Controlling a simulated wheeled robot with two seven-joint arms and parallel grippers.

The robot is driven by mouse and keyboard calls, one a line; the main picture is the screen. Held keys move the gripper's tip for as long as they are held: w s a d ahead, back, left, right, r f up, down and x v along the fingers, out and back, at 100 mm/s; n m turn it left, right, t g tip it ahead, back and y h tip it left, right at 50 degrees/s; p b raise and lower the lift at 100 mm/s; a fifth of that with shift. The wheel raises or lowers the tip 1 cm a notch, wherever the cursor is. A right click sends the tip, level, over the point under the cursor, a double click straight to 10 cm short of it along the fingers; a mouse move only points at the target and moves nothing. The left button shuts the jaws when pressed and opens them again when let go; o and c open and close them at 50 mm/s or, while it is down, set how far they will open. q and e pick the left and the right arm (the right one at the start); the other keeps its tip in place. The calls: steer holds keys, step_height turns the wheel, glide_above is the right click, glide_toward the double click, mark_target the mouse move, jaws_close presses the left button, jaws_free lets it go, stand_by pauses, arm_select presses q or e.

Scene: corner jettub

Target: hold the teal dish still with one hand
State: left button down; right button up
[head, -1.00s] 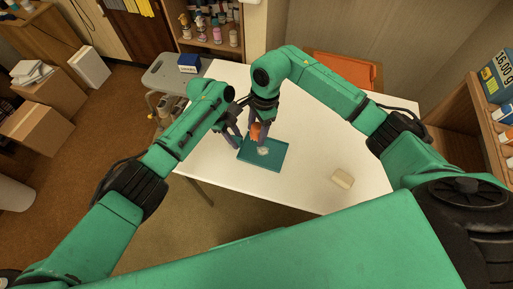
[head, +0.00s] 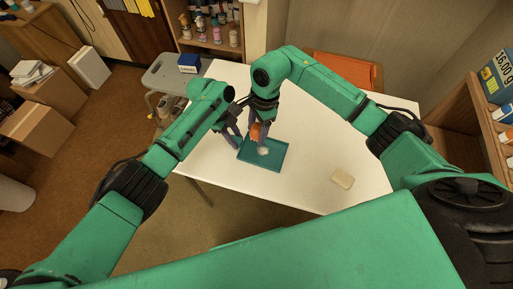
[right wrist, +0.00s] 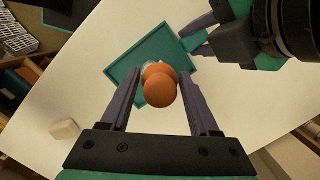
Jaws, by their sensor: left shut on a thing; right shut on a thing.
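The teal dish (head: 277,160) is a flat, square, low-rimmed tray on the white table, and it also shows in the right wrist view (right wrist: 160,49). My left gripper (head: 239,143) is shut on the dish's rim at its left side; its fingers also show in the right wrist view (right wrist: 194,42). My right gripper (right wrist: 160,80) is shut on an orange rounded thing (right wrist: 159,88), held upright over the dish. Something whitish (head: 263,151) is in the dish by the orange thing's lower end; the orange thing partly hides it in the right wrist view.
A cream block (head: 342,179) lies on the white table (head: 310,190), right of the dish. An orange chair (head: 345,70) stands behind the table. A grey stool (head: 172,76) with a blue box (head: 189,63) is at the far left. The table's right part is mostly clear.

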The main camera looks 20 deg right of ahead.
stand_by(0.5)
glide_above(253, 149)
steer(key=f, duration=0.5)
steer(key=shift+d+f, duration=0.15)
steer(key=shift+d, duration=0.05)
steer(key=shift+f, duration=0.3)
steer(key=shift+f, duration=1)
steer(key=shift+s+d+r, duration=0.1)
steer(key=shift+s+d, duration=0.35)
steer(key=shift+d, duration=0.25)
steer(key=shift+s+d, duration=0.45)
steer(key=shift+d, duration=0.2)
steer(key=shift+s+d, duration=0.95)
steer(key=shift+d, duration=0.3)
steer(key=shift+w+a, duration=0.65)
steer(key=shift+a, duration=0.25)
steer(key=shift+w+a, duration=0.6)
steer(key=shift+a, duration=0.25)
steer(key=shift+w+a, duration=0.65)
steer(key=shift+a, duration=0.25)
